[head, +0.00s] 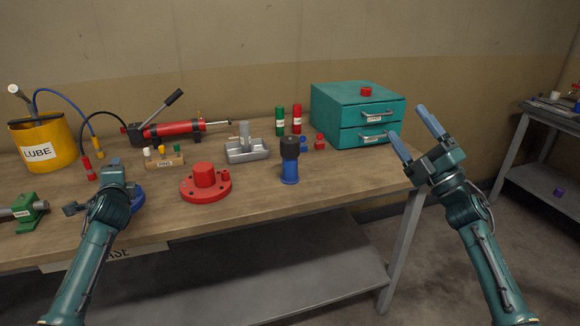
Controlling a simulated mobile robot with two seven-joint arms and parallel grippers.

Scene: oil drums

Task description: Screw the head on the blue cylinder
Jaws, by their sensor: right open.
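A blue cylinder (289,175) stands upright on the workbench, right of the middle. A black cylindrical head (290,147) sits on top of it; I cannot tell whether it is threaded on or only resting. My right gripper (409,127) is open and empty, right of the teal cabinet and apart from the cylinder, fingers pointing up and left. My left gripper (94,186) is over the left part of the bench, far from the cylinder. Its fingertips are not clear. A round blue thing (138,199) shows partly behind it.
A yellow lube bucket (44,144) is far left. Bench in front of the cylinder is clear.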

